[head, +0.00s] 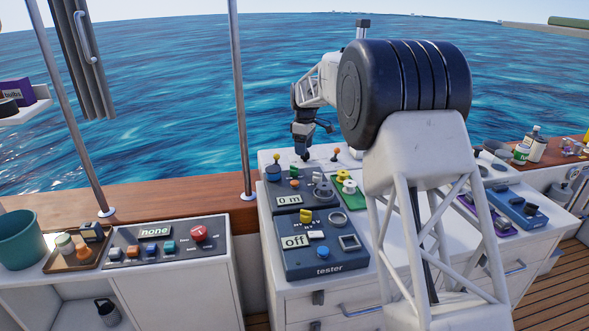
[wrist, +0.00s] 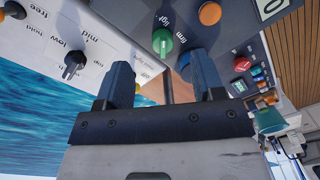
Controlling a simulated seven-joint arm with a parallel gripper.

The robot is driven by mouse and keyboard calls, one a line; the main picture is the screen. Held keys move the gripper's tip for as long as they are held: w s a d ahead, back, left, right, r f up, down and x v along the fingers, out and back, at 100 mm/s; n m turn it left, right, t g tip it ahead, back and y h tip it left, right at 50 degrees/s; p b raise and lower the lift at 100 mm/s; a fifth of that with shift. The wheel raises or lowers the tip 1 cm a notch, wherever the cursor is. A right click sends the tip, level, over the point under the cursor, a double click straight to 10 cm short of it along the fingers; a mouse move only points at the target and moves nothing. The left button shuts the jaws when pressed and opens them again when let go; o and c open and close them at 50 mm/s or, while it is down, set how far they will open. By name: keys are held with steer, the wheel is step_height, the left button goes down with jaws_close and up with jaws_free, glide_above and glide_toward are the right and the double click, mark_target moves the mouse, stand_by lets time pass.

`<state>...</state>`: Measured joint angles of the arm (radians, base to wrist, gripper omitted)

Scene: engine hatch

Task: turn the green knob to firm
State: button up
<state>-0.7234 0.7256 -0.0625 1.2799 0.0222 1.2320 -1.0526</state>
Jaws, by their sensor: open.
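The green knob (wrist: 162,40) sits on a dark grey panel in the wrist view, just beyond my fingertips. The printed words "light" and "firm" are beside it. A pale mark shows on the knob, but I cannot tell for sure which word it points at. My gripper (wrist: 160,68) is open, with one finger on each side of the knob in the picture and nothing between them. The knob looks clear of both fingers.
An orange knob (wrist: 210,13) is on the same panel. A black pointer knob (wrist: 73,65) is on the white panel beside it, marked "low" and "mid". A tester box (head: 318,255) stands in front, and a panel reading "none" (head: 165,245) lies to the left.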

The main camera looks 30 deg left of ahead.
mark_target(294, 168)
steer(key=shift+n, duration=0.4)
steer(key=a+f, duration=0.2)
steer(key=a, duration=0.1)
steer(key=shift+s+a, duration=0.2)
steer(key=shift+a, duration=0.1)
steer(key=shift+f, duration=0.15)
steer(key=shift+s+f, duration=0.2)
steer(key=shift+f, duration=3.6)
steer(key=c, duration=0.9)
